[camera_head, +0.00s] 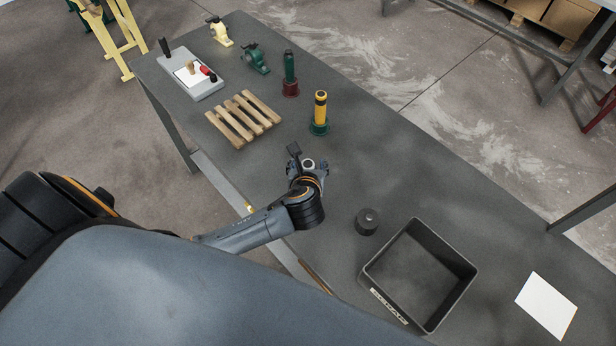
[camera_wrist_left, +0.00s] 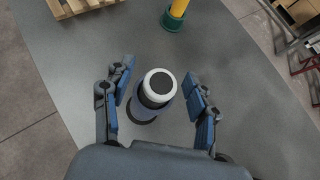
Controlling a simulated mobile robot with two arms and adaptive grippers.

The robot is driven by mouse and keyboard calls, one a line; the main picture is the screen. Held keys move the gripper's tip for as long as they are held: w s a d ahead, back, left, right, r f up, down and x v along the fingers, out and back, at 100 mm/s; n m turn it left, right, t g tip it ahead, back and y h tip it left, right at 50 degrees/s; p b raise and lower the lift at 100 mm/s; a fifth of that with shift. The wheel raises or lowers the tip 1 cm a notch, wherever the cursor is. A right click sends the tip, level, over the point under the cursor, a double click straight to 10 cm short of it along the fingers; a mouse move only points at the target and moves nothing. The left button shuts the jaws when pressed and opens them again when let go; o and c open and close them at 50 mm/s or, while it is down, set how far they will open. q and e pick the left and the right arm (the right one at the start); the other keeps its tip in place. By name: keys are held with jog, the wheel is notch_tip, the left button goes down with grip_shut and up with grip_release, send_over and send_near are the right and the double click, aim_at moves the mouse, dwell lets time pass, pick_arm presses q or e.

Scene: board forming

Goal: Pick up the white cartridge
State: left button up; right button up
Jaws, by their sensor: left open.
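The white cartridge (camera_wrist_left: 150,101) stands on the grey table in the left wrist view. It has a white rim, a dark round top and a blue-grey side, and sits between my spread fingers. In the head view its light ring (camera_head: 308,163) shows at my left gripper, with the rest mostly hidden by the gripper. My left gripper (camera_wrist_left: 162,90) is open, one finger on each side of the cartridge, with gaps visible on both sides. My left gripper also shows in the head view (camera_head: 305,165). My right gripper does not show.
A yellow and green tool (camera_head: 320,112) and a wooden pallet (camera_head: 243,119) stand beyond the gripper. A dark cylinder (camera_head: 367,221) and an empty black bin (camera_head: 455,258) are to the right. A white sheet (camera_head: 547,305) lies farther right. The table's middle is clear.

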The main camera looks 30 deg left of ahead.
pick_arm(q)
jog(key=shift+c, duration=0.6)
grip_shut()
jog(key=shift+r, duration=0.15)
